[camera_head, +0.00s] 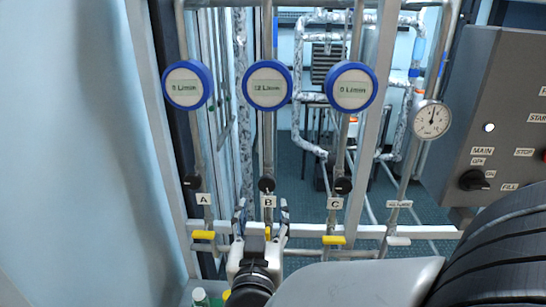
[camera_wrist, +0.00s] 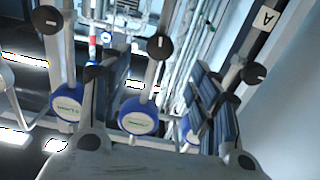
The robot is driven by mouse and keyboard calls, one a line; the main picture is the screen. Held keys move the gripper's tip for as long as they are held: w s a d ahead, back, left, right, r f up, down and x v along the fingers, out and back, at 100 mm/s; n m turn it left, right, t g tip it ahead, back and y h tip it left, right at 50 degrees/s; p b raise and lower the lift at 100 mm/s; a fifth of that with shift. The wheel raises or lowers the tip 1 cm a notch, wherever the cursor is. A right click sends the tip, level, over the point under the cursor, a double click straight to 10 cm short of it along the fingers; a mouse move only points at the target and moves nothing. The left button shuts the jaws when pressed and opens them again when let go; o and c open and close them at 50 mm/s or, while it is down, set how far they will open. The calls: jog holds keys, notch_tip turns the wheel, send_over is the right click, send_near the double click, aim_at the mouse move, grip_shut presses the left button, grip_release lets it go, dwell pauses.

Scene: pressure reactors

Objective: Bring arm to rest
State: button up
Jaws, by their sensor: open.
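My gripper (camera_head: 261,212) is open, low in front of the pipe marked B in the head view. Its two fingers stand upright on either side of that pipe, with no object held. A small patch of yellow shows between them, and the rest of the B valve handle is hidden. In the wrist view the dark ribbed fingers of my gripper (camera_wrist: 158,75) are spread apart, with pipes and blue-rimmed meters beyond them. I cannot tell whether a finger touches the pipe. My arm comes in from the bottom right of the head view.
Yellow handles sit on pipe A (camera_head: 203,235) and pipe C (camera_head: 334,240). Three blue-rimmed meters (camera_head: 267,85) hang above black knobs. A dial gauge (camera_head: 432,119) and a grey control panel (camera_head: 500,120) stand at right. A pale wall (camera_head: 75,150) fills the left.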

dwell(0.3)
jog(key=s+d+f+g, duration=0.2)
jog(key=s+d+g, duration=0.4)
jog(key=s, duration=0.5)
jog(key=s+d+f+g, duration=0.3)
jog(key=s+d+g, duration=0.4)
jog(key=s+d, duration=0.4)
jog(key=shift+s+f+y, duration=0.2)
jog(key=shift+s+y, duration=0.1)
jog(key=shift+d, duration=0.1)
dwell(2.2)
